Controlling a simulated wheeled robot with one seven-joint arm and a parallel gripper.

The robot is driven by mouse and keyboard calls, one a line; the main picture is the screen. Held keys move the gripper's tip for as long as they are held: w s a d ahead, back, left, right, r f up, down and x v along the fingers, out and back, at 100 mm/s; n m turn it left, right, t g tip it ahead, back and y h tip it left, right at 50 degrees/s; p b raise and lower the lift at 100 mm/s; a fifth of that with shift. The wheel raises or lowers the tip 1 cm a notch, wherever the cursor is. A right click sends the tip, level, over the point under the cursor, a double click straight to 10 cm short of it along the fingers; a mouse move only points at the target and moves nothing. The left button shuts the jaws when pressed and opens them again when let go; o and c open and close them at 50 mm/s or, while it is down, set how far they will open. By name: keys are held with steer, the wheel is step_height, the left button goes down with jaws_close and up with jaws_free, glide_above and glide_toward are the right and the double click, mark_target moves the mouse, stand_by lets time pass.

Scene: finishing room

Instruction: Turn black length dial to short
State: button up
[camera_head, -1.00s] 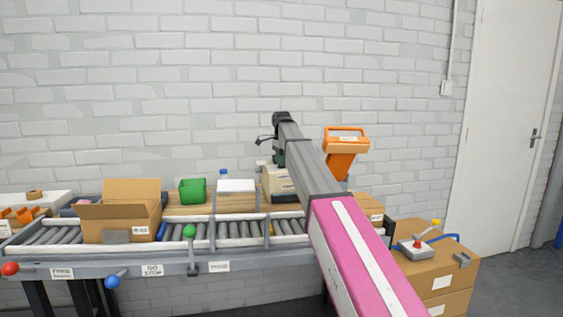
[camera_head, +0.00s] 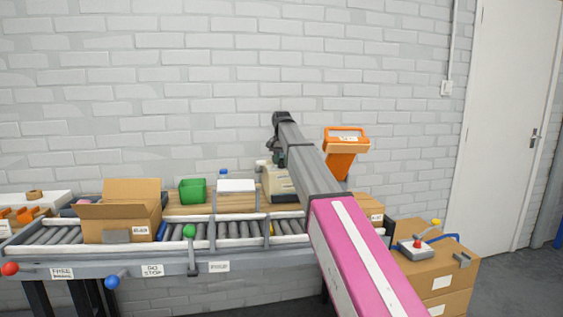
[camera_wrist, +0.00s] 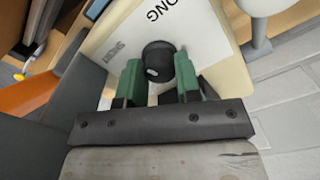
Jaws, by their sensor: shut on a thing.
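The black length dial (camera_wrist: 153,49) sits on the pale panel (camera_wrist: 205,35) of a cream machine (camera_head: 277,184). Lettering reading "ONG" shows near the panel's top, its first letter cut off, and a smaller label lies left of the dial. A small light mark shows on the dial's near side. In the wrist view my gripper (camera_wrist: 158,67) has its two green fingers closed on either side of the dial. In the head view my gripper (camera_head: 278,156) is at the machine, mostly behind my arm, and the dial cannot be seen.
An orange-framed device (camera_head: 345,140) stands right of my arm. Stacked cartons (camera_head: 440,275) carry a control box with a red button (camera_head: 417,244).

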steer(key=n, duration=0.5)
steer(key=shift+n, duration=0.4)
stand_by(0.4)
steer(key=o, duration=0.9)
steer(key=shift+r, duration=0.1)
step_height(320, 180, up, 7)
steer(key=shift+f, duration=0.1)
steer(key=shift+r, duration=0.25)
